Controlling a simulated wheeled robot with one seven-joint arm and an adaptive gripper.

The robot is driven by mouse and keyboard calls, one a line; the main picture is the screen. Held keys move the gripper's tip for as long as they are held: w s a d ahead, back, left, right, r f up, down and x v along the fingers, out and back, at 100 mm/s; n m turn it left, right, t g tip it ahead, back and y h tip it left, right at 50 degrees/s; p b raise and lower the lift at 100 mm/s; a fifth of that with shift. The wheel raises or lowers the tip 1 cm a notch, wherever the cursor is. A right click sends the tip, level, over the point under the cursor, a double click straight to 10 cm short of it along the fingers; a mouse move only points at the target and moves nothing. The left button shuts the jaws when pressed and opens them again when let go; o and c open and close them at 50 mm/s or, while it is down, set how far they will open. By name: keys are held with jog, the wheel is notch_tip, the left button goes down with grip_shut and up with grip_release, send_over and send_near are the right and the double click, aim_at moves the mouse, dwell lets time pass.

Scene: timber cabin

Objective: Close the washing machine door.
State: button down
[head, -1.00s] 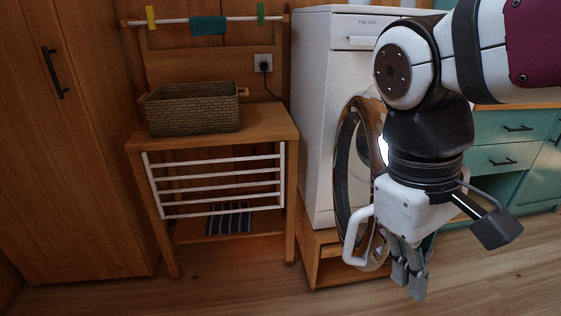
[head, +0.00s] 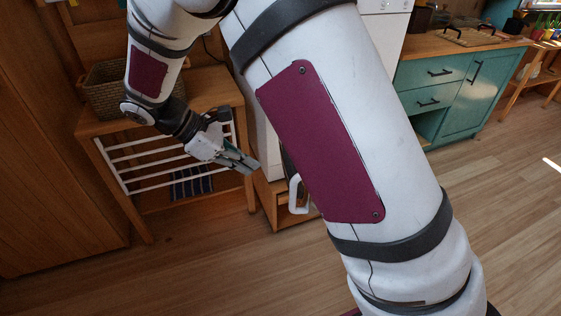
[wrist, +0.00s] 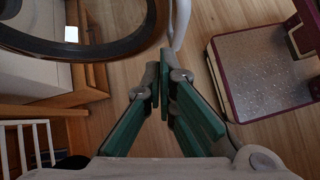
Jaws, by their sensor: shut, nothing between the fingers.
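The white washing machine (head: 386,25) stands behind my arm, which covers most of its front in the head view. Its round door is open, standing out from the front. In the head view only a dark strip of rim and the white handle (head: 297,195) show beside my arm. In the wrist view the dark door ring (wrist: 95,50) fills the upper left, and the handle (wrist: 180,20) hangs at its right edge. My gripper (head: 248,164) is shut and empty, left of the handle in the head view. In the wrist view its fingertips (wrist: 152,80) are below the ring, apparently apart from it.
A wooden stand (head: 212,85) with white rails (head: 150,185) and a wicker basket (head: 103,92) is close behind my gripper. The wooden plinth (head: 268,208) is under the machine. Teal cabinets (head: 455,105) stand at the right. The floor in front is clear.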

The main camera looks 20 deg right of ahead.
jog(key=d+r+x, duration=0.1)
jog(key=x, duration=1.1)
jog(key=shift+w+d+f+n, duration=0.25)
jog(key=shift+d+n, duration=0.15)
jog(key=shift+d, duration=0.05)
